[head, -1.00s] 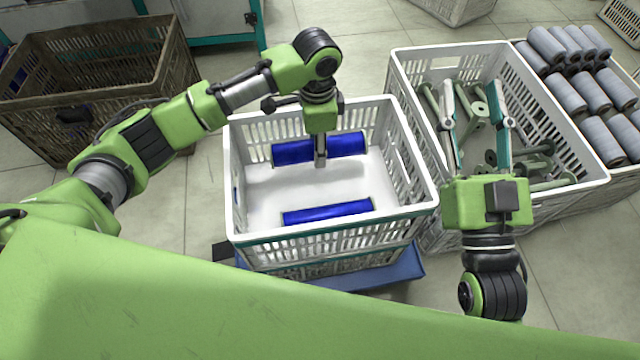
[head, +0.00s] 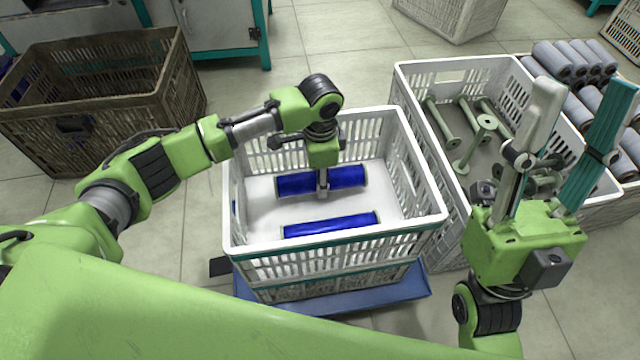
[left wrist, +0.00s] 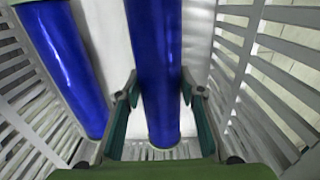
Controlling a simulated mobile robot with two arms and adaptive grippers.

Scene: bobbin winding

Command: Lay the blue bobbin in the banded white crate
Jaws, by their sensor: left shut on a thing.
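The white crate with a teal band (head: 400,233) stands in the middle of the head view. My left gripper (head: 322,188) reaches down inside it, shut on a blue bobbin (head: 348,177) lying crosswise near the crate's far side. The held bobbin is low, close to the crate floor; I cannot tell whether it touches. A second blue bobbin (head: 330,226) lies on the floor nearer the front wall, apart from it. In the left wrist view the held bobbin (left wrist: 155,70) passes between both fingers, and the other bobbin (left wrist: 62,60) lies to the left. My right gripper (head: 578,95) is open and empty.
A white crate of green bobbins (head: 478,140) stands to the right, partly behind my right gripper. Grey rolls (head: 555,60) fill another crate beyond it. A brown crate (head: 110,125) stands at the left. The banded crate rests on a blue base (head: 345,302).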

